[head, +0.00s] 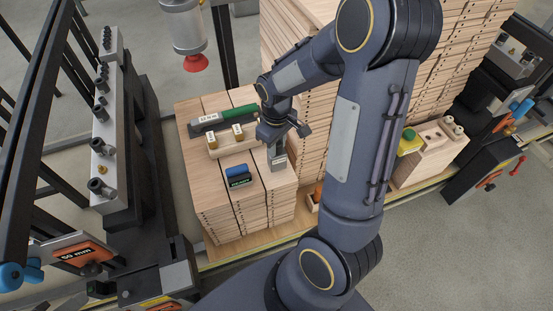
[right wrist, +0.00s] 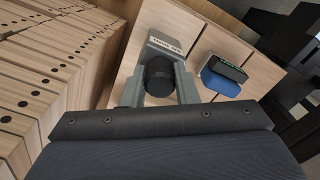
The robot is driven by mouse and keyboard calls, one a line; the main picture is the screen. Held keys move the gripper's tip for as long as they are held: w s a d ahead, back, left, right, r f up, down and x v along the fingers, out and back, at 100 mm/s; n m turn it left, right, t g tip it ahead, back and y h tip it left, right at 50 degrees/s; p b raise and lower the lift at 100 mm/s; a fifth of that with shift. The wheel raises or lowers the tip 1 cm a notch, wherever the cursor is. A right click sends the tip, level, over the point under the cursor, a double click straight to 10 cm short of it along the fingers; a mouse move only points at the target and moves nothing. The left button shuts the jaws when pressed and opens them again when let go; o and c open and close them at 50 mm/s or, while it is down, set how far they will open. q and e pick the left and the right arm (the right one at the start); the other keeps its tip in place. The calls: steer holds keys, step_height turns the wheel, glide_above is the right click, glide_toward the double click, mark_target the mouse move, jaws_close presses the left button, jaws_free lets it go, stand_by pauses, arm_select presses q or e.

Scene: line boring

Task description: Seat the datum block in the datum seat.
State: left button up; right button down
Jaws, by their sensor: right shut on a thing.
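My right gripper (head: 278,147) is over the front right of the stacked wooden boards, pointing down. It is shut on a grey block with a pale label (head: 279,164), which I take to be the datum block. In the right wrist view the labelled grey block (right wrist: 165,46) shows beyond a black round knob (right wrist: 159,78) between the fingers (right wrist: 160,90). The block is at or just above the wood; I cannot tell if it touches. I cannot make out the datum seat for sure. My left gripper is not in view.
A blue and black device (head: 238,176) lies left of the block. Behind are a wooden holder with brass pieces (head: 228,142) and a green-and-grey labelled tool (head: 222,118). A tall board stack (head: 310,130) rises close at right. A dark machine frame (head: 125,130) stands at left.

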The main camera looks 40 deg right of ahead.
steer(key=shift+r+p, duration=1.4)
steer(key=shift+r, duration=0.5)
stand_by(0.4)
step_height(320, 180, up, 5)
steer(key=p, duration=0.5)
steer(key=shift+r, duration=0.2)
steer(key=shift+f, duration=0.2)
